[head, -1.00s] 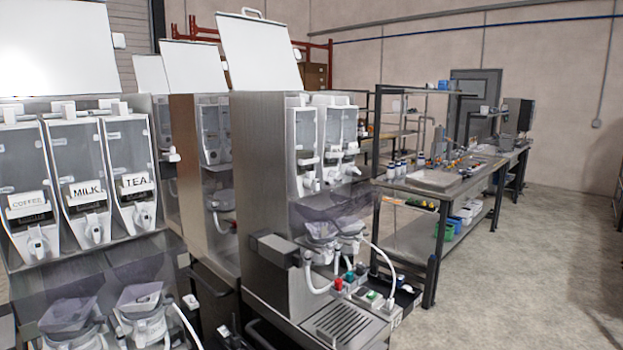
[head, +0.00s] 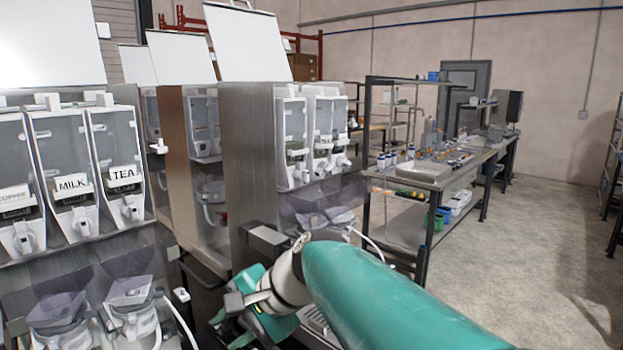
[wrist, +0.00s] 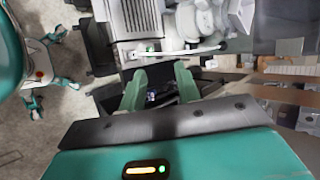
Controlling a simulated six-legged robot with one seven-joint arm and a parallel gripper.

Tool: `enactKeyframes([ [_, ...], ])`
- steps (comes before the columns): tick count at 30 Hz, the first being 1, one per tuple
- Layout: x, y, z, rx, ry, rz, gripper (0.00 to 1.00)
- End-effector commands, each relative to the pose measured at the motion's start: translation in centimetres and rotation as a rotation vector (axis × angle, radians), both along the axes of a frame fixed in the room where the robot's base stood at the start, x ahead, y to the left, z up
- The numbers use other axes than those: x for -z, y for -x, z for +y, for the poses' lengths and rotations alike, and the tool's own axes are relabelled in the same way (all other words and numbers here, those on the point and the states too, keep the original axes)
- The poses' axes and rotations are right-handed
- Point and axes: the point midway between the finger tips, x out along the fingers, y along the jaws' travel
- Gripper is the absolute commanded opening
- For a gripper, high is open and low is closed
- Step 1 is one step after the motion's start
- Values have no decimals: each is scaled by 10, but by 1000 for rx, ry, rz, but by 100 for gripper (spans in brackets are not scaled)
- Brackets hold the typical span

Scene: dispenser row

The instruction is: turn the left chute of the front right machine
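The front right machine (head: 250,150) is a tall steel dispenser with a raised lid, in the middle of the head view. Its clear canisters face right, and the leftmost one (head: 291,130) has a pale chute (head: 299,173) at its foot. The chute's exact turn is too small to tell. My gripper (head: 232,318) is low in front of this machine, below and to the left of the chute and apart from it. In the wrist view my gripper (wrist: 158,92) has its two green fingers spread, with nothing held between them. The chute cannot be made out there.
Another dispenser (head: 20,260) with COFFEE, MILK and TEA canisters stands close at left. A white hose (wrist: 175,52) and a drip grille (wrist: 137,15) lie just beyond my fingers in the wrist view. A workbench (head: 410,195) stands behind; the floor (head: 520,270) at right is clear.

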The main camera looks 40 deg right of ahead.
Motion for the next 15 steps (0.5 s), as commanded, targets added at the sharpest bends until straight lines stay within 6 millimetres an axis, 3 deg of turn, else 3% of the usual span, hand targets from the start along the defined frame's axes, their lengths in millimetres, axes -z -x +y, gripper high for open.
enactKeyframes([
  [1, -14, -15, -29, 145, -149, 5, 33],
  [3, -36, -30, -69, 328, -362, -3, 33],
  [5, -56, -40, -107, 473, -543, -21, 33],
  [7, -78, -46, -158, 625, -752, -57, 33],
  [9, -100, -45, -210, 749, -947, -105, 33],
  [12, -126, -34, -272, 864, -1173, -177, 33],
  [15, -143, -22, -311, 918, -1317, -233, 33],
])
